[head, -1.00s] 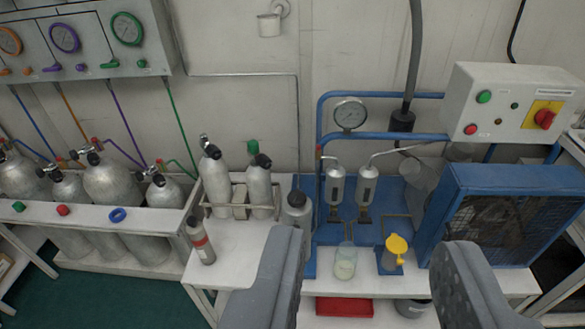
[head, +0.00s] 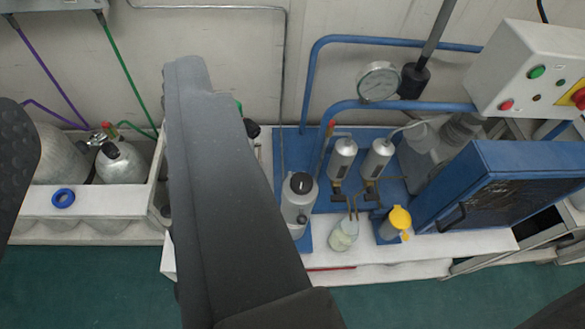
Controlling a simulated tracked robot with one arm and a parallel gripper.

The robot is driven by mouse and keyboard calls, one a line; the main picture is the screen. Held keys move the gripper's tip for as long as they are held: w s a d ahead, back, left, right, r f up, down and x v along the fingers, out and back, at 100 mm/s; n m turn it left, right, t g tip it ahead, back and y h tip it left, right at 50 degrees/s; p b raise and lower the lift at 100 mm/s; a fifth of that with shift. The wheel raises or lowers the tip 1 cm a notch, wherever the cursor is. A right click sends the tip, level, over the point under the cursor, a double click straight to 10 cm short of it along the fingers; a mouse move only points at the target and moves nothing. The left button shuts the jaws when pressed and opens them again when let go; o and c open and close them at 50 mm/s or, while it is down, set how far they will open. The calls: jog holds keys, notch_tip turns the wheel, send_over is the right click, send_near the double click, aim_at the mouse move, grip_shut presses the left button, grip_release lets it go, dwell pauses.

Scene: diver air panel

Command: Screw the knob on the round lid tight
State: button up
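A grey metal canister (head: 298,208) stands on the white bench in the middle of the head view. Its round top carries a black knob (head: 300,183), the likeliest match for the lid's knob. Whether the knob is tight cannot be seen. My gripper (head: 98,88) is open, with one dark finger at the left edge and the other large across the middle left. Nothing shows held between the fingers. The right finger passes just left of the canister in the picture and hides part of the bench and the bottles behind it.
A jar (head: 343,236) and a yellow-topped cup (head: 398,219) stand right of the canister. Behind are two silver filters (head: 343,158), blue pipes and a gauge (head: 378,82). A blue caged compressor (head: 495,185) is at right. Cylinders (head: 122,163) stand in a white rack at left.

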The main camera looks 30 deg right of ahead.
jog(key=o, duration=0.5)
jog(key=shift+w+d, duration=0.1)
jog(key=shift+o, duration=1)
jog(key=shift+w+d, duration=0.1)
jog(key=shift+w, duration=0.15)
jog(key=w+d+f+n+g+p, duration=0.1)
jog(key=w+f+n+g+p, duration=0.15)
jog(key=w, duration=0.25)
jog(key=w+f+n+g+p, duration=0.1)
jog(key=w+p, duration=0.2)
jog(key=w, duration=0.3)
jog(key=n+g+p, duration=1.1)
jog(key=g+p, duration=0.1)
jog(key=p, duration=0.4)
send_over(302, 182)
notch_tip(302, 182, down, 30)
notch_tip(302, 182, down, 13)
jog(key=shift+r, duration=0.15)
